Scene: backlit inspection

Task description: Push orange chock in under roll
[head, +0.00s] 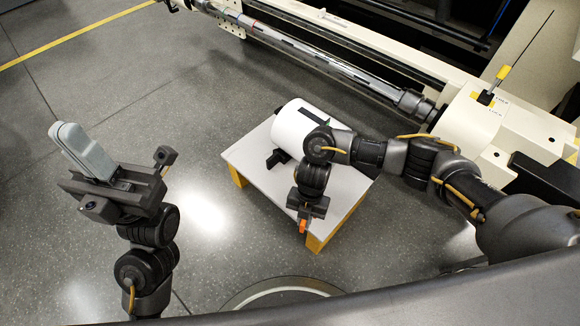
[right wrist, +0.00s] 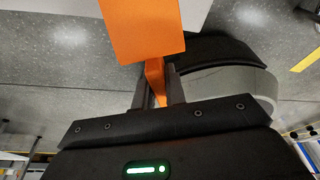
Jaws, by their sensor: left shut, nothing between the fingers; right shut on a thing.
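The white roll (head: 297,127) lies on a low platform with a pale top (head: 252,157). A black chock (head: 278,158) sits against its left side. My right gripper (head: 304,216) is shut on the orange chock (head: 303,227), near the platform's front edge and apart from the roll. In the right wrist view the orange chock (right wrist: 143,30) stands out beyond the fingers (right wrist: 157,88). My right arm hides part of the roll. My left gripper (head: 66,132) is shut and empty, over the floor at the left, away from the platform.
A long machine with a metal shaft (head: 330,66) runs along the back. Its cream housing (head: 468,122) with a yellow-handled lever (head: 498,78) stands at the right. The floor left of the platform is clear. The platform has yellow-orange legs (head: 314,243).

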